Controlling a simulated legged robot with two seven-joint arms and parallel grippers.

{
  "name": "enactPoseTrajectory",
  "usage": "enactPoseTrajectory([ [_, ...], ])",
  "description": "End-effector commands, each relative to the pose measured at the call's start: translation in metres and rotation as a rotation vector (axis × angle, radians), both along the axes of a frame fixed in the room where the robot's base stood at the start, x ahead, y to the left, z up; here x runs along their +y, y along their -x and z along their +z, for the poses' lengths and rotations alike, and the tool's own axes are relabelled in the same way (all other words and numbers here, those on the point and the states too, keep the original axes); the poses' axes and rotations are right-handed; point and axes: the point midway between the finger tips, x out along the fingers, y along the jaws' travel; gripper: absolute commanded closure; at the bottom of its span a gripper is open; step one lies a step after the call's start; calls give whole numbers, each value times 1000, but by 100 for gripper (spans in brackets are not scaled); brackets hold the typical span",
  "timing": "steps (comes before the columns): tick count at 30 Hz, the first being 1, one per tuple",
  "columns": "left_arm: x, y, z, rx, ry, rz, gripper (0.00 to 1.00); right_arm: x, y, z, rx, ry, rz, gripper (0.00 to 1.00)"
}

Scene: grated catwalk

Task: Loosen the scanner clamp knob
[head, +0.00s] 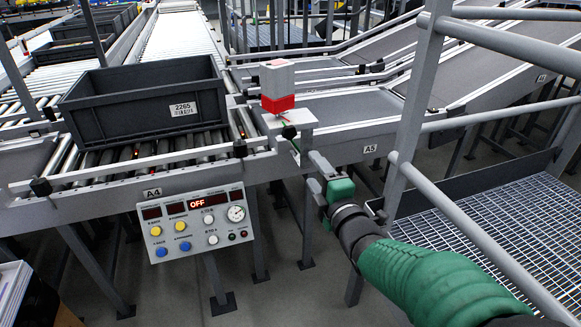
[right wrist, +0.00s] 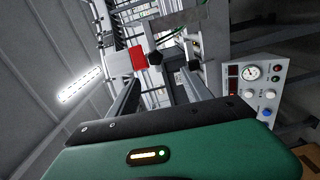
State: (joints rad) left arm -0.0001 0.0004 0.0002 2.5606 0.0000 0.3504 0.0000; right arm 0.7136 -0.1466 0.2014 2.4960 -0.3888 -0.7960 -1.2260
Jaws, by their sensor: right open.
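The scanner (head: 277,86) is a light grey box with a red lower part on a bracket beside the conveyor. The clamp knob (head: 289,131) is small and black, just below the scanner at the bracket's front. My right gripper (head: 314,170) is open and empty, below and to the right of the knob. In the right wrist view the knob (right wrist: 155,58) shows past the fingertips of my right gripper (right wrist: 160,78), roughly between them and apart from them. The scanner (right wrist: 130,61) is left of it there. My left gripper is out of view.
A dark tote (head: 150,108) marked 2265 sits on the roller conveyor. A control panel (head: 197,224) with an OFF display hangs below the conveyor rail at A4. A grey guard rail (head: 410,110) and grated walkway (head: 480,235) lie right of my right arm.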

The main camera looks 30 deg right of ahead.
Motion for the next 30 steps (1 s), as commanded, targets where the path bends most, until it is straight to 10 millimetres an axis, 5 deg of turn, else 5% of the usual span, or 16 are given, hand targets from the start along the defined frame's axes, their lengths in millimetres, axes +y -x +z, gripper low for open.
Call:
enactPoseTrajectory([
  [5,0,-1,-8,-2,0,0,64,-5,-13,4,-23,58,7,43],
  [21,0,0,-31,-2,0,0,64,-36,-141,1,-21,49,7,43],
  [30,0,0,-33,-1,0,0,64,-42,-165,3,-21,50,6,43],
])
